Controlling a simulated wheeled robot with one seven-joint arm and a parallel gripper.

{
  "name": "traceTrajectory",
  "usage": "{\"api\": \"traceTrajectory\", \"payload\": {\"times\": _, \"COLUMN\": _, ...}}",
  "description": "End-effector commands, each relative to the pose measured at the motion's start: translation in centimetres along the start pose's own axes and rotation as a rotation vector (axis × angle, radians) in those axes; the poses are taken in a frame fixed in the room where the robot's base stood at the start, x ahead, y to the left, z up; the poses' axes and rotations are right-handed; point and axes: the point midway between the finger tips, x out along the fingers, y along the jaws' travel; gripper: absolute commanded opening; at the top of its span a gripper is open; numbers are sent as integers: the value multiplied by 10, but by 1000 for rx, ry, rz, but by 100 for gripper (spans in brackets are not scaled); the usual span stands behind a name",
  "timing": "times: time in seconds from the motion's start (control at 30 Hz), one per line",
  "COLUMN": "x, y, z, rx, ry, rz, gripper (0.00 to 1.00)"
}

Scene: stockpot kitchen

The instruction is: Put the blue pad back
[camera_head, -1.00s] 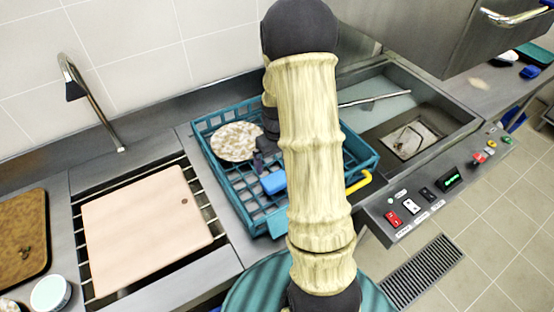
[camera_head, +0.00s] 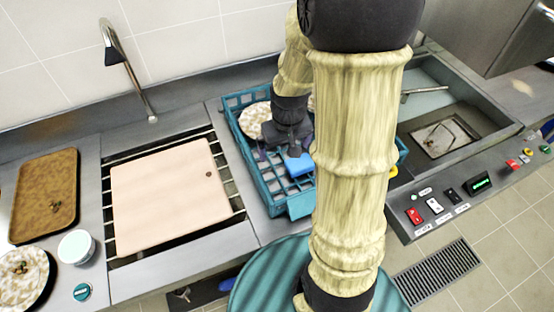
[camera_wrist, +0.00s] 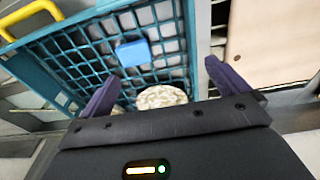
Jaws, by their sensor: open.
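The small blue pad (camera_head: 298,165) lies in the teal crate (camera_head: 262,190), towards its front, partly behind my arm in the head view. In the wrist view the pad (camera_wrist: 132,53) rests on the crate's grid floor, ahead of the fingertips. My gripper (camera_head: 285,150) is over the crate, close to the pad. In the wrist view my gripper (camera_wrist: 162,70) has its two purple fingers wide apart with nothing held between them. My arm hides the right part of the crate.
A speckled plate (camera_head: 254,121) stands in the crate behind the gripper. A pale board (camera_head: 168,195) lies on the rack to the left. A brown tray (camera_head: 45,195) and white tub (camera_head: 76,246) are farther left. A sink (camera_head: 440,135) and switches (camera_head: 435,206) are right.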

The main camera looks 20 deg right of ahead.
Motion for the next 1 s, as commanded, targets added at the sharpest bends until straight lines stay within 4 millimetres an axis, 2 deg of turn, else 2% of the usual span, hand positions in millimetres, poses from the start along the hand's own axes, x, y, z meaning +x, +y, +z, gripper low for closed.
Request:
{"api": "traceTrajectory", "payload": {"times": 0.03, "x": -13, "y": -14, "z": 11, "rx": -4, "ry": 27, "rz": -1, "gripper": 100}}
{"api": "traceTrajectory", "payload": {"times": 0.1, "x": -25, "y": -29, "z": 26, "rx": 0, "ry": 55, "rz": -4, "gripper": 100}}
{"api": "traceTrajectory", "payload": {"times": 0.2, "x": -37, "y": -44, "z": 45, "rx": 8, "ry": 88, "rz": -10, "gripper": 100}}
{"api": "traceTrajectory", "payload": {"times": 0.3, "x": -43, "y": -51, "z": 56, "rx": 13, "ry": 105, "rz": -14, "gripper": 100}}
{"api": "traceTrajectory", "payload": {"times": 1.0, "x": -44, "y": -52, "z": 58, "rx": 17, "ry": 107, "rz": -15, "gripper": 100}}
